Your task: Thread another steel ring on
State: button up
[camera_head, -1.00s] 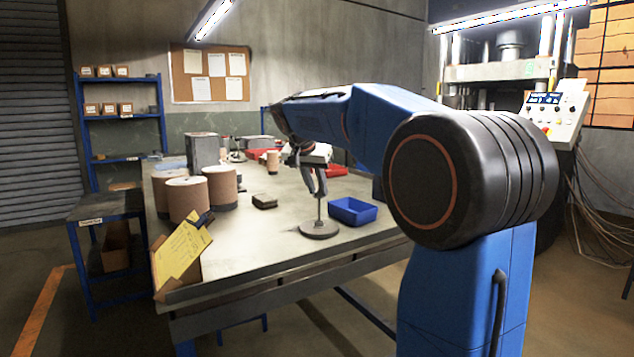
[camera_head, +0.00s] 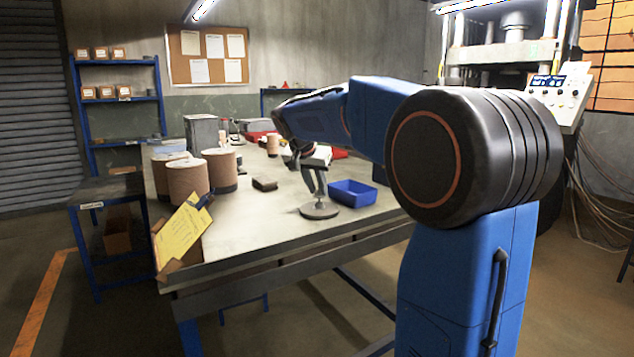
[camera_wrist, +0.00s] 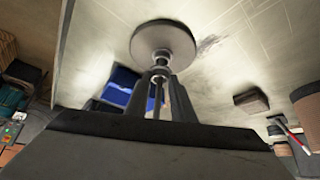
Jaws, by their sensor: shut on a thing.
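A stand with a round grey base (camera_head: 319,211) and a thin upright rod is on the table; its base also shows in the wrist view (camera_wrist: 163,38). My gripper (camera_head: 318,190) points down over the base, close above it. In the wrist view my gripper (camera_wrist: 161,76) has its fingers either side of the rod, shut on a small grey piece at the tips, apparently a steel ring (camera_wrist: 161,62). The ring looks to be around the rod, above the base. The fingers hide much of it, and it is too small to make out in the head view.
A blue tray (camera_head: 352,193) stands just right of the stand. A small dark block (camera_head: 264,183) lies to the left. Brown cylinders (camera_head: 188,178) and a yellow paper (camera_head: 182,236) are at the table's left. The table front is clear.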

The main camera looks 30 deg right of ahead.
jog(key=shift+f, duration=1.1)
jog(key=o, duration=1.1)
jog(key=v, duration=1.7)
jog(key=shift+s+r, duration=0.1)
jog(key=shift+r, duration=0.1)
